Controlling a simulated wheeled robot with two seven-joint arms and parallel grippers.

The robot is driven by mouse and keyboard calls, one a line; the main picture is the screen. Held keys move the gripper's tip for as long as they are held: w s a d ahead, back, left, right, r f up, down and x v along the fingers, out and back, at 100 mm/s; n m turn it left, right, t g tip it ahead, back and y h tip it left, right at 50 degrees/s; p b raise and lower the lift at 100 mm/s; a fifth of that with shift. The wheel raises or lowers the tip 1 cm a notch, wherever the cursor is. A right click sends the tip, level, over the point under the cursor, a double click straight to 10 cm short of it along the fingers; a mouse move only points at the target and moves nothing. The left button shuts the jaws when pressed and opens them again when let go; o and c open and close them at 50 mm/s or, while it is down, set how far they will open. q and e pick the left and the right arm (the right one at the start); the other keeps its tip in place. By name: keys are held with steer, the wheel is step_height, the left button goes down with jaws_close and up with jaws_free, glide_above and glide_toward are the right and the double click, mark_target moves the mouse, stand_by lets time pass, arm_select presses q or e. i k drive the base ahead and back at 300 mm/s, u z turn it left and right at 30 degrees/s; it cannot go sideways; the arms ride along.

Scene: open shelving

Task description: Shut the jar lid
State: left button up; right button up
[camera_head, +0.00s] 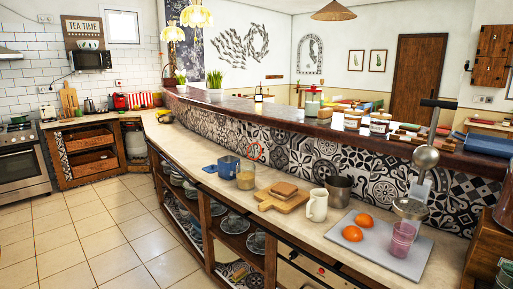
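A clear glass jar (246,179) with tan contents stands on the lower counter, near the middle of the view. A round lid with a reddish rim (254,151) appears tilted up above and behind its mouth, so the jar looks open. The hinge is too small to make out. Neither of my grippers is in view.
A blue mug (227,166) stands close at the jar's left. A wooden board (284,202) with bread, a white mug (317,205) and a metal pot (338,190) are at its right. The patterned tile wall (290,152) rises behind.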

mark_target(255, 150)
steer(key=u, duration=1.4)
steer(key=i, duration=4.3)
steer(key=z, duration=3.35)
